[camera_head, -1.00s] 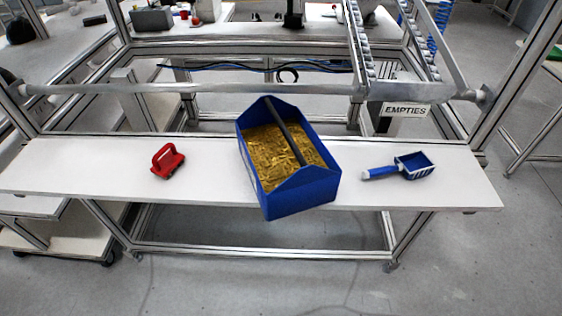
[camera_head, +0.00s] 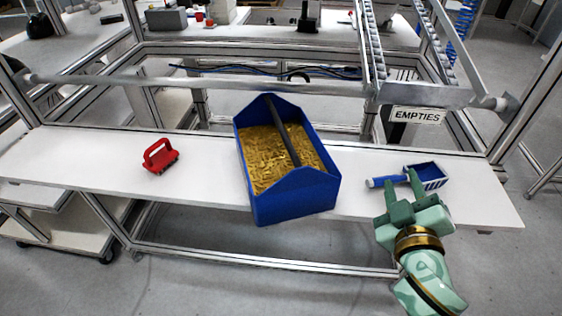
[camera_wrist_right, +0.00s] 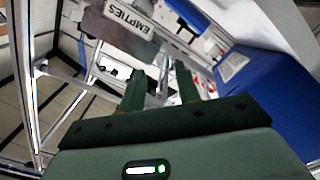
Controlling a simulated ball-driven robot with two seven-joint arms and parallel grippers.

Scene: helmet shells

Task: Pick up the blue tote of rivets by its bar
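The blue tote (camera_head: 295,203) of brass-coloured rivets (camera_head: 275,160) stands on the white bench, its near end covering the bench's front edge. Its dark bar (camera_head: 284,132) runs lengthwise above the rivets between the two peaked ends. My right gripper (camera_head: 402,184) is open and empty, to the right of the tote and apart from it, in front of the scoop. In the right wrist view its two fingers (camera_wrist_right: 158,78) stand apart with nothing between them. A blue surface, apparently the tote's side (camera_wrist_right: 265,95), fills the right of that view. My left gripper is not in view.
A blue scoop (camera_head: 428,174) lies on the right of the bench, partly behind my right gripper. A red handled tool (camera_head: 160,157) lies on the left. Rails and an EMPTIES sign (camera_head: 417,116) stand behind. The white bench (camera_head: 205,170) is clear between tool and tote.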

